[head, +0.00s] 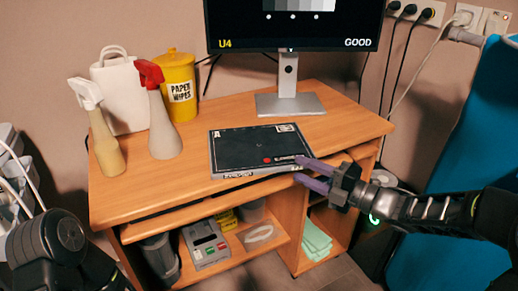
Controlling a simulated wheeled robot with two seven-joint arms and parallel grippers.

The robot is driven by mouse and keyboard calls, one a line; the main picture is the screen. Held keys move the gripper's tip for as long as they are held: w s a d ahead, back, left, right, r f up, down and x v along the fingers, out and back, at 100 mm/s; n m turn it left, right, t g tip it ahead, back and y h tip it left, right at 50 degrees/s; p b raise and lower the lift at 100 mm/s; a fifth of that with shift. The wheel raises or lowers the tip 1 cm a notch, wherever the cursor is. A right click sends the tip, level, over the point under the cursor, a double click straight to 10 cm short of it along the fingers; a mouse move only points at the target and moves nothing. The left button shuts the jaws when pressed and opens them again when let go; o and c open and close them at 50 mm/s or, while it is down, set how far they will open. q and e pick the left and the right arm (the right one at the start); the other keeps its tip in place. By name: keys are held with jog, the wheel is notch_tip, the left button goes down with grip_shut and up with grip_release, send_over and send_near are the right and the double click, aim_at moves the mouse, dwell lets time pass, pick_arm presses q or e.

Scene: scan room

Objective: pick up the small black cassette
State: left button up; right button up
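The black cassette (255,146) lies flat on the wooden desk, close to its front edge. It has a grey rim, a white "A" in one corner, and a red dot and label near its right front corner. My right gripper (298,169) comes in from the right at that corner. Its two purple fingers are apart, the upper one at the level of the cassette's top and the lower one below its front edge. I cannot tell whether either finger touches it. Part of my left arm shows at the bottom left, but its gripper fingers are not visible.
The desk (130,195) also carries a monitor (288,85) behind the cassette, two spray bottles (160,125) and a yellow wipes tub (178,85) at the left. A shelf below holds a grey device (206,243). A blue chair (470,130) stands right.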

jog(key=shift+x, duration=1.05)
jog(key=shift+d, duration=0.1)
jog(key=shift+c, duration=0.6)
grip_shut()
